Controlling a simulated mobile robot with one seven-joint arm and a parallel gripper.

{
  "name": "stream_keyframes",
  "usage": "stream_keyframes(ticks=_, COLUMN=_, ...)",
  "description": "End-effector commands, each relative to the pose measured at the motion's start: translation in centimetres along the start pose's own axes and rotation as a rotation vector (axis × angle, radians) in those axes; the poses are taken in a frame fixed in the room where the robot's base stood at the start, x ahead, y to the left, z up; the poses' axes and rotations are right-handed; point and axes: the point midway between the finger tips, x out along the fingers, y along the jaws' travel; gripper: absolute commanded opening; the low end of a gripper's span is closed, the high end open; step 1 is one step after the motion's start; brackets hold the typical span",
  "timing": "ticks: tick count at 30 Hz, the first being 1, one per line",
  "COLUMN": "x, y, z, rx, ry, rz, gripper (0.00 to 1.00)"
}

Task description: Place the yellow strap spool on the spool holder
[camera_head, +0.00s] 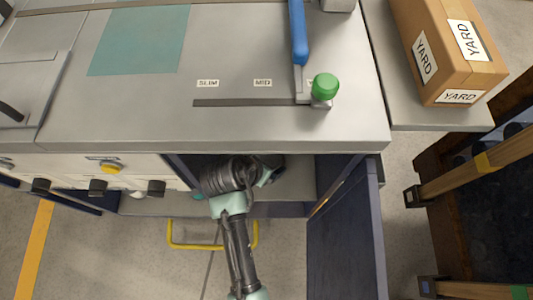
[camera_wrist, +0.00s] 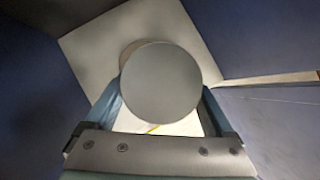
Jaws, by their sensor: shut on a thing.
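In the wrist view my gripper (camera_wrist: 160,104) has its two fingers on either side of a round, flat-faced grey thing (camera_wrist: 160,80) and is shut on it. Part of a second rounded edge shows behind its upper left. I cannot tell whether this is the strap spool, as no yellow shows on its face; a small yellow streak shows below it. In the head view my arm reaches into the open cupboard (camera_head: 295,182) under the bench, and the bench top hides my gripper. I cannot make out a spool holder in either view.
An open dark blue door (camera_head: 345,235) stands right of the cupboard. The bench top (camera_head: 240,125) above carries a green knob (camera_head: 325,86) and a blue bar (camera_head: 298,35). A carton (camera_head: 448,50) sits at the right. Dark walls enclose my gripper in the wrist view.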

Motion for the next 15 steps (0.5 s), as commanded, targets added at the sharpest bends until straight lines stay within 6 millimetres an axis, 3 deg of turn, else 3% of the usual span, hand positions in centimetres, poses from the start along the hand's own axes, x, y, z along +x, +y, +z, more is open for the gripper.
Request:
stream_keyframes(ticks=7, x=2.5, y=3.0, z=3.6, rx=0.002, ry=-0.003, rz=0.002, gripper=0.16)
stream_keyframes(ticks=15, x=4.5, y=2.8, z=2.2, rx=0.0, ry=-0.001, rz=0.0, gripper=0.16)
